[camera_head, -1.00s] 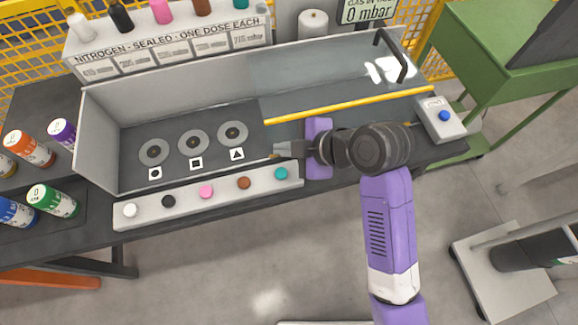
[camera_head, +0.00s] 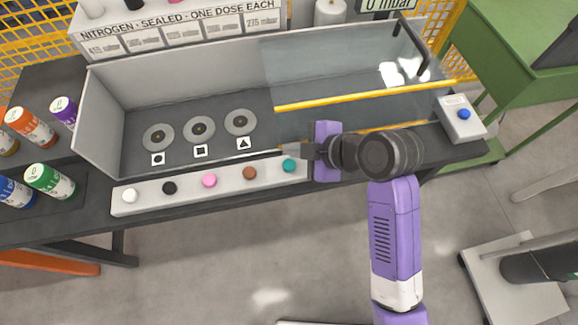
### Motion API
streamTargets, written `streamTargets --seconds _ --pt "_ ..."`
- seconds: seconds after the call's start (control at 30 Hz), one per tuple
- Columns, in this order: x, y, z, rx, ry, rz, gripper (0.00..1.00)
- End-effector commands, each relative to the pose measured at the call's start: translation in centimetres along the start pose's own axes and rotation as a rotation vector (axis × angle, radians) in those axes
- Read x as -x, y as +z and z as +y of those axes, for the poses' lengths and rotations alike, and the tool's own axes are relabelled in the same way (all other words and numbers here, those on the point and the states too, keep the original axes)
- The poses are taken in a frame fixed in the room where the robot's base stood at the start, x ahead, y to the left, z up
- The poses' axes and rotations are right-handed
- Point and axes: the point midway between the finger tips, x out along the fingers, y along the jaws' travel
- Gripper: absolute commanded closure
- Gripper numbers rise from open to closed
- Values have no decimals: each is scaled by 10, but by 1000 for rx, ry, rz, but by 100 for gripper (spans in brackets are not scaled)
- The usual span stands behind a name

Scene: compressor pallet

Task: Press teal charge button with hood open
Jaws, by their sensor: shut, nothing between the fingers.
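The teal button (camera_head: 289,165) is the rightmost on a pale button strip (camera_head: 150,204) along the table's front edge. My gripper (camera_head: 289,150) is shut and empty, pointing left, its tips just behind the teal button in the picture. I cannot tell its height or whether it touches the strip. The clear hood panel (camera_head: 330,75) with a yellow edge bar (camera_head: 365,95) covers the right part of the grey enclosure. The left part is uncovered, showing three round discs (camera_head: 199,129) above circle, square and triangle marks.
White, black, pink and brown buttons share the strip. A blue-button box (camera_head: 461,117) stands right of the enclosure. Coloured canisters (camera_head: 48,180) stand at left. A nitrogen dose rack (camera_head: 180,32) is behind, a green stand (camera_head: 510,60) at right. Floor in front is mostly clear.

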Motion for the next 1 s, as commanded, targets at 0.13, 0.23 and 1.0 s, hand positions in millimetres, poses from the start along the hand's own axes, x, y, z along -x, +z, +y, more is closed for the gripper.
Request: streamTargets --seconds 0.13,0.23,1.0 --pt "-18 13 -13 -1 0 0 100" --pt "-24 17 -17 0 0 0 100" --pt "-27 20 -19 1 1 0 100"
